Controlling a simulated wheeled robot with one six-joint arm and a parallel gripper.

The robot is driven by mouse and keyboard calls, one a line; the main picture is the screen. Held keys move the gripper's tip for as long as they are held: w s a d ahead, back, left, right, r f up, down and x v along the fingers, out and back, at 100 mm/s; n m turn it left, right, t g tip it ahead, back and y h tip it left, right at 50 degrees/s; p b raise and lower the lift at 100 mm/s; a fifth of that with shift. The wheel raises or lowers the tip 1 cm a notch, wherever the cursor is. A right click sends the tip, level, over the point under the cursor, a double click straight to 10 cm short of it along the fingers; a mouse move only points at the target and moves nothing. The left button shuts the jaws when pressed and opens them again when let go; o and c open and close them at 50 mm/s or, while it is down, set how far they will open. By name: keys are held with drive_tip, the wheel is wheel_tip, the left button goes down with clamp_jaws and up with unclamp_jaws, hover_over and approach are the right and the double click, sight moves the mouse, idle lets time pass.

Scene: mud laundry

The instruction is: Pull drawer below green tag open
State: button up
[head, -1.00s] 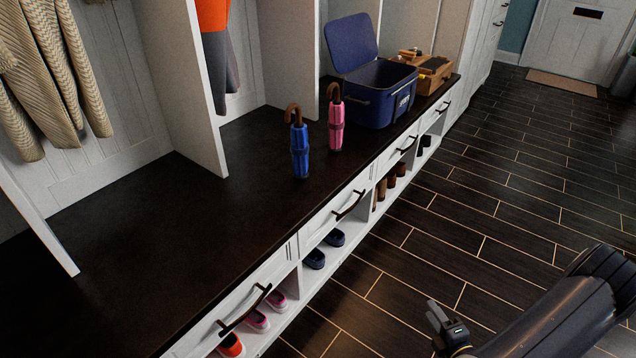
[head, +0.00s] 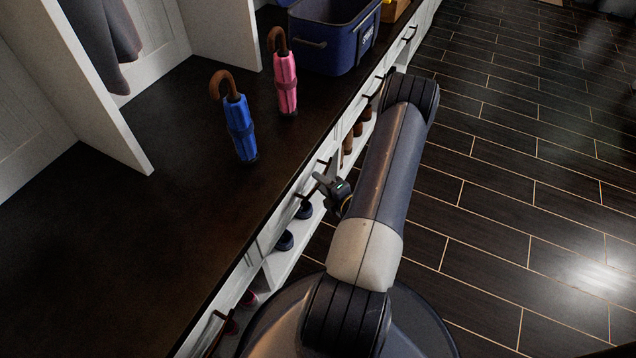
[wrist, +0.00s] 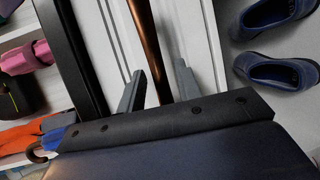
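The white drawer row runs under the dark bench (head: 120,200). My gripper (head: 328,174) is at the front of the middle drawer, beside its dark handle (head: 321,166) in the head view. In the wrist view, my gripper (wrist: 160,68) has its two fingers apart, with the brown bar handle (wrist: 143,30) running between them. The white drawer front (wrist: 185,30) lies behind. I cannot tell whether either finger touches the handle. No green tag can be made out in either view.
Blue shoes (wrist: 275,45) sit in the cubby below. A blue umbrella (head: 240,128) and a pink umbrella (head: 285,83) stand on the bench near a blue cooler (head: 345,40). Another drawer handle (head: 215,330) is nearer. The dark tiled floor (head: 520,180) at right is clear.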

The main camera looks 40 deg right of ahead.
drive_tip(key=shift+w+f, duration=0.1)
drive_tip(key=shift+w, duration=0.65)
clamp_jaws()
